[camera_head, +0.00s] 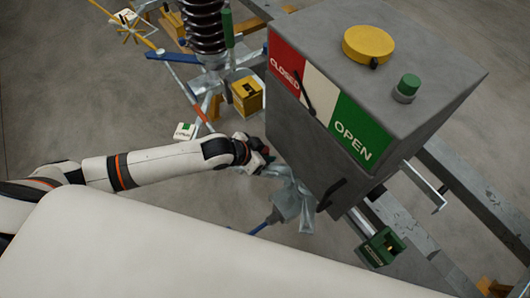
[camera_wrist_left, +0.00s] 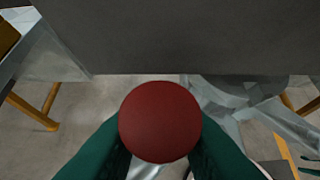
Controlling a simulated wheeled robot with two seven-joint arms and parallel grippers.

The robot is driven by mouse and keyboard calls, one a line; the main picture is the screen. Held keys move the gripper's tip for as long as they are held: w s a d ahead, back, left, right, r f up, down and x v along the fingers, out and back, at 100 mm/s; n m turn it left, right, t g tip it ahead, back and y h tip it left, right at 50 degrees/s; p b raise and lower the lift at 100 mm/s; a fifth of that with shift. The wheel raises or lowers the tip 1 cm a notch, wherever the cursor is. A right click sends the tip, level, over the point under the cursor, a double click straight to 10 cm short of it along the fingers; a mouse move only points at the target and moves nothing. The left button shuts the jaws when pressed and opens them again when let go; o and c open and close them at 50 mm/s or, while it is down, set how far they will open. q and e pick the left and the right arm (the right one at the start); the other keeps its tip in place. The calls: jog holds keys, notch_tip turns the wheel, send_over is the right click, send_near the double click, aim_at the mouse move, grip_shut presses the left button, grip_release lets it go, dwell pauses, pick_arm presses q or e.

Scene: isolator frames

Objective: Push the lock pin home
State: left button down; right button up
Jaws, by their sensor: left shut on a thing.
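A red round knob (camera_wrist_left: 160,122), which looks like the head of the lock pin, fills the middle of the left wrist view. My left gripper (camera_head: 258,163) is shut on it, with a green finger on each side of the knob. The gripper is at the lower left side of the grey box (camera_head: 405,65), close to its lower edge. In the wrist view the box's dark face (camera_wrist_left: 180,35) spans the top, beyond the knob. The pin's shaft and its hole are hidden, so I cannot tell how deep it sits. My right gripper is not in view.
The box carries a CLOSED/OPEN plate (camera_head: 320,105), a yellow cap (camera_head: 368,46) and a green button (camera_head: 408,85). A yellow box (camera_head: 247,95) and a dark ribbed insulator (camera_head: 204,25) stand behind my gripper. Grey steel beams (camera_head: 460,185) run at the right.

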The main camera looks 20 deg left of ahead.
pick_arm(q)
jog(key=shift+p, duration=0.35)
jog(key=shift+p, duration=0.3)
dwell(0.6)
jog(key=shift+f+b, duration=1.25)
jog(key=shift+f, duration=0.85)
jog(key=c, duration=1.1)
grip_release()
jog(key=b+v, duration=0.1)
jog(key=v, duration=1.1)
